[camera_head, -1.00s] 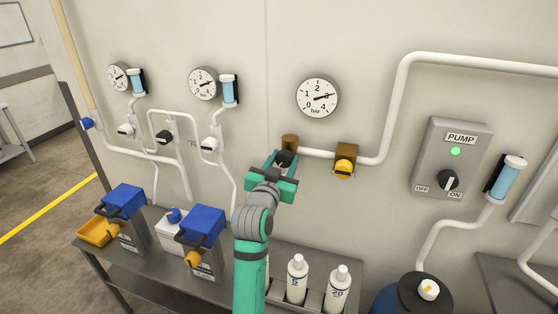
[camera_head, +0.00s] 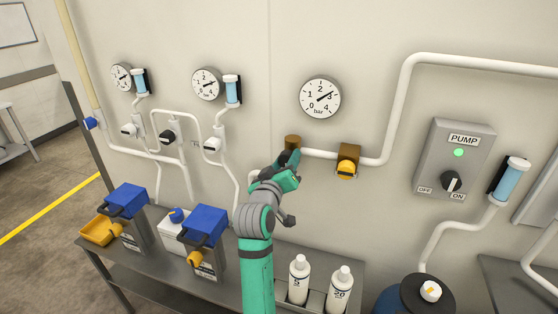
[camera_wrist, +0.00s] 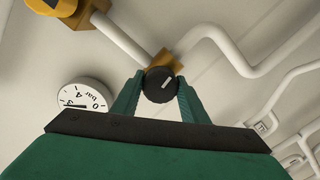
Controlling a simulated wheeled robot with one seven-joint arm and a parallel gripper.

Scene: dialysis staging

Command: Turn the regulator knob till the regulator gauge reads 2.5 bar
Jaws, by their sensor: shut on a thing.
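The regulator knob (camera_wrist: 160,85) is round and black with a white mark. In the wrist view it sits between the two green fingers of my gripper (camera_wrist: 158,96), which is shut on it. In the head view my gripper (camera_head: 288,163) is at the brass regulator body (camera_head: 292,142) on the pipe and largely hides the knob. The regulator gauge (camera_head: 320,98) is the large white dial above, marked in bar. Its needle points up and right, between 2 and 3 and close to 3. The gauge also shows, partly cut off by my gripper, in the wrist view (camera_wrist: 88,92).
A brass valve with a yellow knob (camera_head: 347,161) is just right on the same pipe. A pump switch box (camera_head: 453,157) with a green light is further right. Below, a bench holds white bottles (camera_head: 299,280) and blue-topped boxes (camera_head: 202,226). Two smaller gauges hang at left.

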